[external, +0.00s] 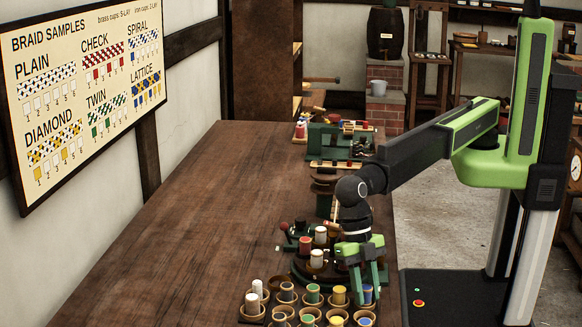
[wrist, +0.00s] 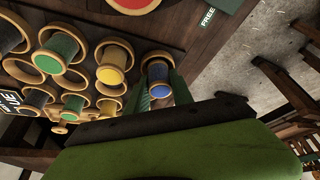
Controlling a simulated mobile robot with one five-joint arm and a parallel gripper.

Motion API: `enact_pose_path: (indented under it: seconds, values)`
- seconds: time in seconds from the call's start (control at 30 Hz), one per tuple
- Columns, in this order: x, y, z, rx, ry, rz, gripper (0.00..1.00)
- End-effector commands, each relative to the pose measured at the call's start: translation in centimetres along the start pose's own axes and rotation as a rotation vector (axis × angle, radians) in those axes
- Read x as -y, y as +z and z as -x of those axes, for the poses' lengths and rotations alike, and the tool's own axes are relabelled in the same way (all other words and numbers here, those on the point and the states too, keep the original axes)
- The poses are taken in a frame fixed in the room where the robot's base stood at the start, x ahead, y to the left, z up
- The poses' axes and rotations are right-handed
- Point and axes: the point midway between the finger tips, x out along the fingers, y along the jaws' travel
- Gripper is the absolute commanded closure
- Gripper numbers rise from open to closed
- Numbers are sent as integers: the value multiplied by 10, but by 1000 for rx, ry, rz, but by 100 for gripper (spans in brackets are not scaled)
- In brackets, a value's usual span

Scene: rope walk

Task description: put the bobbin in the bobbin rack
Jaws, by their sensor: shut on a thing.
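My gripper (external: 367,285) is shut on a bobbin with blue thread (external: 368,294), at the right end of the back row of the bobbin rack. In the wrist view the blue bobbin (wrist: 158,88) sits between my green fingers, with a round wooden rim around or behind it. I cannot tell whether it rests in a cup or hangs just above one. The bobbin rack (external: 252,319) has rows of round wooden cups, several holding bobbins with white, green, yellow, blue and dark thread.
Just behind the rack a round dark stand (external: 300,272) holds red and white bobbins close to my wrist. More benchtop gear (external: 335,140) stands farther back along the right edge. The left of the wooden bench (external: 190,220) is clear.

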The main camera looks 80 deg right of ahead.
Motion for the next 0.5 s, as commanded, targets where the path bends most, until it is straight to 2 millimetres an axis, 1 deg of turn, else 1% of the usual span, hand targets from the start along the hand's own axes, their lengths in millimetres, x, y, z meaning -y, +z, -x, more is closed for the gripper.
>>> enact_pose_path:
  seconds: [0.03, 0.2, 0.37, 0.5]
  values:
    - [0, 0, 0, 1, -1, 0, 71]
    - [0, 0, 0, 1, -1, 0, 50]
    - [0, -1, 3, 1, 0, 0, 50]
    - [0, -6, 15, 1, 0, 0, 50]
